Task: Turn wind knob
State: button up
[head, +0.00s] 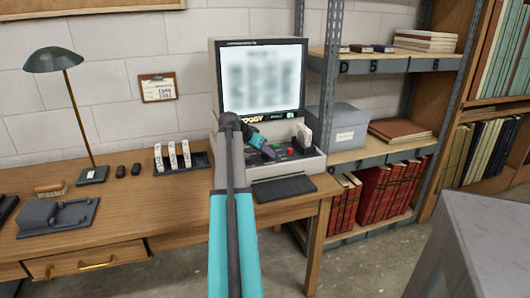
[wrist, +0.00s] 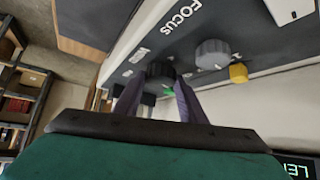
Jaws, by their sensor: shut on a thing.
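The reader machine (head: 287,172) stands on the desk, with a lit, blurred screen (head: 262,80) and a control panel at its base. My gripper (wrist: 158,88) is shut on this knob, a purple finger on each side. A green mark shows beside the knob.
A grey knob (wrist: 212,54) near the word FOCUS and a yellow knob (wrist: 238,73) are close by on the panel. White boxes (head: 172,156) stand in a tray left of the machine. A lamp (head: 53,60) is further left. Metal shelving (head: 330,110) rises at right.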

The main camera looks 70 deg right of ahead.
jog(key=m+g, duration=0.1)
jog(key=m+g+y, duration=0.1)
jog(key=m, duration=0.1)
jog(key=m+g+y, duration=0.1)
jog(key=shift+w+d+m, duration=0.3)
jog(key=shift+d+m, duration=0.05)
jog(key=shift+m, duration=0.05)
jog(key=shift+m+g+y, duration=1)
jog(key=shift+m+y, duration=0.3)
jog(key=shift+m, duration=0.7)
jog(key=o, duration=1.1)
jog(key=shift+c, duration=0.2)
jog(key=shift+w, duration=0.1)
jog(key=p+v, duration=0.1)
jog(key=v, duration=1.2)
jog(key=shift+w+r+p, duration=0.2)
jog(key=shift+r+p, duration=0.1)
jog(key=shift+p, duration=0.1)
